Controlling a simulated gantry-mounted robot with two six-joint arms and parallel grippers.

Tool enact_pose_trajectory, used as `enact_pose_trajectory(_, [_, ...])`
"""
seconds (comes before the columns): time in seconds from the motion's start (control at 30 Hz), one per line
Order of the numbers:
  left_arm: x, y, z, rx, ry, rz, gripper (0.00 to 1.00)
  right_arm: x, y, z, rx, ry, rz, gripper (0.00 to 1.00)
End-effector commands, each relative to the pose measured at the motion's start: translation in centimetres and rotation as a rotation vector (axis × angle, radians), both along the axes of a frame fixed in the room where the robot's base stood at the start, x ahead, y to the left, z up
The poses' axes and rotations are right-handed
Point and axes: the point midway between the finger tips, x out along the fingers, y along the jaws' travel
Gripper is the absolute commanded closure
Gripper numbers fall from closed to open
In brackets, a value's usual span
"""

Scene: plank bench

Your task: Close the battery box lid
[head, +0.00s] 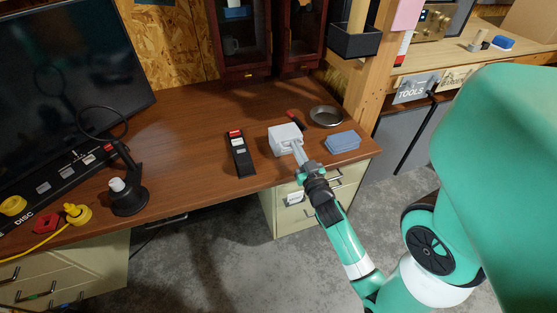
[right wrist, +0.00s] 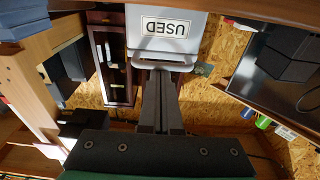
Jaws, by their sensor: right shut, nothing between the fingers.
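The battery box (head: 284,136) is a small pale grey box on the right part of the brown bench. In the right wrist view, which is upside down, its white face (right wrist: 190,28) bears a label reading USED. A pale rim or lid edge (right wrist: 188,66) shows there beside the fingers; I cannot tell how far the lid is open. My right gripper (head: 296,145) is shut and empty, with its fingertips at the near right side of the box. The fingers also show in the right wrist view (right wrist: 160,76), overlapping the rim; contact is unclear. My left gripper is out of view.
A black holder with red and white parts (head: 240,155) lies left of the box. A blue block (head: 343,141) and a round metal dish (head: 325,116) are to its right. A black stand (head: 128,195) is farther left. The bench between stand and holder is clear.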

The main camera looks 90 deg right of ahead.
Motion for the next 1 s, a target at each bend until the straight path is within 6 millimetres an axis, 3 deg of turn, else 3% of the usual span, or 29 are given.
enact_pose_trajectory(0.03, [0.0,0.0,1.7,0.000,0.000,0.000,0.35,0.0,0.2,2.1,-0.006,-0.003,0.004,1.00])
enact_pose_trajectory(0.1, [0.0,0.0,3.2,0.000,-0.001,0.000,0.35,0.2,0.5,4.2,-0.018,-0.008,0.009,1.00])
enact_pose_trajectory(0.13, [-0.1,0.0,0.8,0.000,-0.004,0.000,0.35,-0.1,1.0,1.6,-0.015,-0.005,0.009,1.00])
enact_pose_trajectory(0.2, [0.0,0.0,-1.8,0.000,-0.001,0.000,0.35,-0.6,2.3,-0.8,-0.019,-0.005,0.010,1.00])
enact_pose_trajectory(0.4, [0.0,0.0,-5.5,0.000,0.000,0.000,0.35,-1.7,4.7,-3.7,-0.025,-0.009,0.010,1.00])
enact_pose_trajectory(0.6, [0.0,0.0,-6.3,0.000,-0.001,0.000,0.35,-2.2,5.9,-4.6,-0.026,-0.009,0.010,1.00])
enact_pose_trajectory(1.0, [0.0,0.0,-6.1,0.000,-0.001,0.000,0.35,-2.3,6.0,-4.4,-0.029,-0.011,0.010,1.00])
